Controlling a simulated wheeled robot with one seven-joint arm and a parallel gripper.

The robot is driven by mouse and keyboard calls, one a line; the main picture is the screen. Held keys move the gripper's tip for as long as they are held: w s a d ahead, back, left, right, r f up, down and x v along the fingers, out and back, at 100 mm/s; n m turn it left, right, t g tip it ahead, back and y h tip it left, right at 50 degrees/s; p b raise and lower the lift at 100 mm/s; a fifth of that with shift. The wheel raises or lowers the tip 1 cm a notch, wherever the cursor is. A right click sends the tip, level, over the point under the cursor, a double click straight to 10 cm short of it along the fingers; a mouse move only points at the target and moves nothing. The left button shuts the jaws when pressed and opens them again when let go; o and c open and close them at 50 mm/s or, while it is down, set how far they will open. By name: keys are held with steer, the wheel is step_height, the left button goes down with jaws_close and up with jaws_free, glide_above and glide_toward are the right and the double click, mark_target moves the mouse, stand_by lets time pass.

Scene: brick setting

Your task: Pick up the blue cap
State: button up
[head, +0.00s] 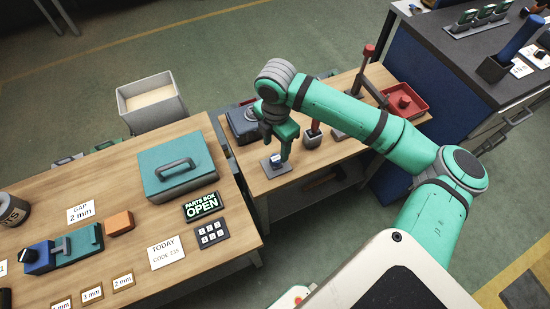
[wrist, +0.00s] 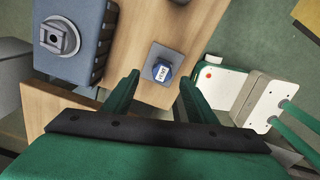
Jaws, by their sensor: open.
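The blue cap (wrist: 162,72) has a white label on top and sits on a small grey square base (wrist: 155,55) on the wooden bench. It also shows in the head view (head: 275,160), partly beside my gripper's fingers. My gripper (head: 279,148) is open and points down over the cap. In the wrist view the fingers (wrist: 158,92) are spread wide, with the cap beyond their tips, roughly between them. Nothing is held. The height gap between fingertips and cap is hard to tell.
A blue-grey case (head: 242,123) stands left of the cap. A tool with a red-brown handle in a grey block (head: 312,137) stands close on the right. Further right are a red-handled lever press (head: 368,60) and a red tray (head: 405,100). The bench front is clear.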

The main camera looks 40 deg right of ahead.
mark_target(276, 158)
steer(key=shift+s+f, duration=0.15)
steer(key=shift+f, duration=1.2)
steer(key=shift+s+f, duration=0.15)
steer(key=shift+f, duration=1.2)
steer(key=shift+a, duration=0.1)
steer(key=shift+c, duration=0.3)
steer(key=shift+w, duration=0.1)
steer(key=c, duration=1.1)
